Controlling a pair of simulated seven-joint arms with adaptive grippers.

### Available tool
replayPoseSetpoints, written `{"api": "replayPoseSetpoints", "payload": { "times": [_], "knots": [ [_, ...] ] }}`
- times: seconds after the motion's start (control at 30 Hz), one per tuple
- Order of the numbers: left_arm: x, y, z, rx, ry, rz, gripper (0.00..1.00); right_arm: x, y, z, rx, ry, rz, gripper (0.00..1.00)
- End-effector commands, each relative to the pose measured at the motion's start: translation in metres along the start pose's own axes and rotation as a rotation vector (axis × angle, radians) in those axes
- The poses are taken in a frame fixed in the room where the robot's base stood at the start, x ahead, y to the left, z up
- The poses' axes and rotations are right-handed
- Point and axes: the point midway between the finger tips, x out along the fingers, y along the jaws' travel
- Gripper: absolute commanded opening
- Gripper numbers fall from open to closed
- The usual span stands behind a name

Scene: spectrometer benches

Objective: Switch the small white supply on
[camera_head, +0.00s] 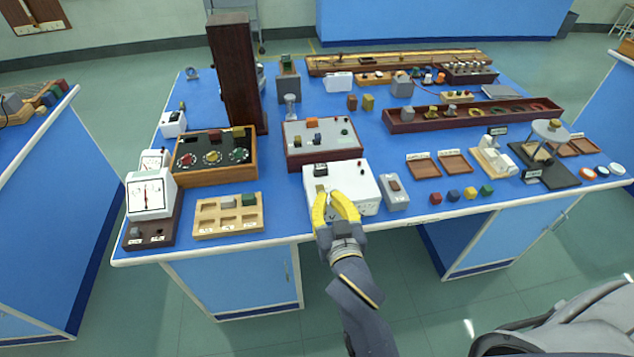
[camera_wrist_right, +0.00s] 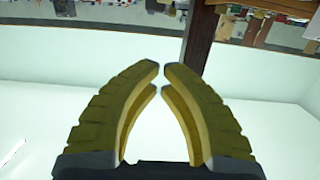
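The small white supply (camera_head: 356,180) is a white box near the front edge of the blue bench, with a dark part and a tan part on its top left. My right gripper (camera_head: 327,193) has yellow fingers and is at the supply's front left, its tips over the box's near side. In the right wrist view the fingertips (camera_wrist_right: 161,68) nearly meet, with a narrow gap and nothing seen between them. White surface fills much of that view. I cannot tell whether the tips touch the supply. The switch cannot be made out. My left gripper is out of view.
A grey box (camera_head: 395,194) stands close to the supply's right. A red-sided instrument (camera_head: 320,142) is right behind it. A wooden tray (camera_head: 228,216) and a white meter (camera_head: 150,195) are to the left. Small coloured cubes (camera_head: 453,195) lie to the right.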

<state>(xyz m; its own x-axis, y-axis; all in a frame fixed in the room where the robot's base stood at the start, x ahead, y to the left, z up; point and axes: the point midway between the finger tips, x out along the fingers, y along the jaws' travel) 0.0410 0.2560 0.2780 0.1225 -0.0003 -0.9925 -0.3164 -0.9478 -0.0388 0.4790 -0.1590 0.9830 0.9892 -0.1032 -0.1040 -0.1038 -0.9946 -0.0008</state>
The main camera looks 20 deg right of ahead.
Motion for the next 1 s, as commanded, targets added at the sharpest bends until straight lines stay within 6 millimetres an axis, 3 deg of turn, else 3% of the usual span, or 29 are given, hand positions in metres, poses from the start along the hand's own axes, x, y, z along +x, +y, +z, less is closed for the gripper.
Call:
{"api": "replayPoseSetpoints", "payload": {
  "times": [0.37,0.9,1.0],
  "knots": [
    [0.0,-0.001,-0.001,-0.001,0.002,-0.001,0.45,0.014,0.0,0.0,-0.003,0.001,0.0,0.0],
    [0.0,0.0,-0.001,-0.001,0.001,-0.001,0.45,0.101,0.0,0.0,-0.004,0.0,0.0,0.0],
    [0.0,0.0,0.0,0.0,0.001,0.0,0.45,0.104,0.0,0.015,-0.004,-0.006,0.0,0.0]
  ]
}}
